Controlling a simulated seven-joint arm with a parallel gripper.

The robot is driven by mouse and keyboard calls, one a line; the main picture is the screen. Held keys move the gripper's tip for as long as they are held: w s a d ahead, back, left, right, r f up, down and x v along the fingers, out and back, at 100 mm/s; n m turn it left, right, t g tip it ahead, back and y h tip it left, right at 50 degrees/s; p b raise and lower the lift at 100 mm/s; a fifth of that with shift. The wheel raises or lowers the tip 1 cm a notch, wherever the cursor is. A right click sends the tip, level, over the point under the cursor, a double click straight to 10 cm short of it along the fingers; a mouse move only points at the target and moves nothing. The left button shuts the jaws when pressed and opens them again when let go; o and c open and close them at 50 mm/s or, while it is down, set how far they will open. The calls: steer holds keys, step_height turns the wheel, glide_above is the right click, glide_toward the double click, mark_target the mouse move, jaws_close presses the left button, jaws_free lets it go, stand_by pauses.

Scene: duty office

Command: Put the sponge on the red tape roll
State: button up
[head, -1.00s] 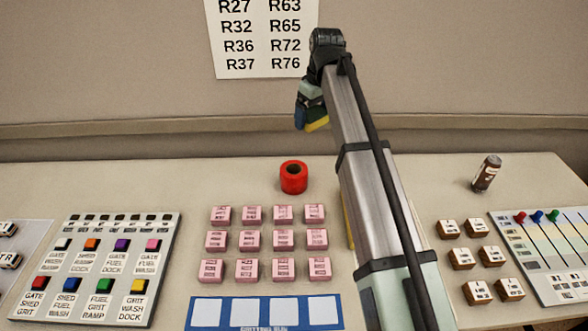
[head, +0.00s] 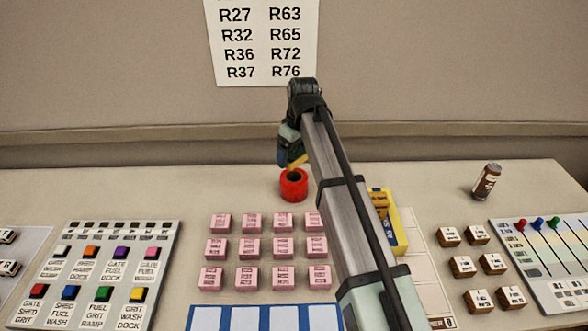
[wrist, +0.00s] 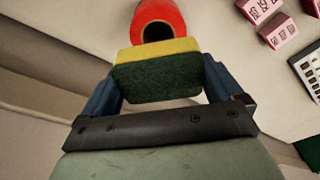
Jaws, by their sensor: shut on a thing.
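The sponge (wrist: 157,72), yellow with a dark green side, is held between the blue fingers of my gripper (wrist: 160,85) in the wrist view. My gripper (head: 291,158) is shut on it. In the head view only a small yellow part of the sponge shows under the fingers. The red tape roll (head: 294,185) stands on the table with its hole facing up. The sponge is close above the roll's back part in the head view; I cannot tell whether they touch. In the wrist view the red tape roll (wrist: 158,20) shows just beyond the sponge.
Several pink labelled blocks (head: 251,248) stand in rows in front of the roll. A yellow box (head: 398,225) is partly behind my arm. A button panel (head: 97,272) is at left, wooden blocks (head: 492,263) and a brown can (head: 487,181) at right. The table around the roll's left is clear.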

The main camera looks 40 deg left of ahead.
mark_target(294, 176)
steer(key=shift+f, duration=3.05)
steer(key=shift+f, duration=0.1)
steer(key=o, duration=0.6)
steer(key=shift+o, duration=0.2)
steer(key=r, duration=0.4)
steer(key=d+r, duration=0.1)
steer(key=r, duration=0.7)
steer(key=shift+d, duration=0.4)
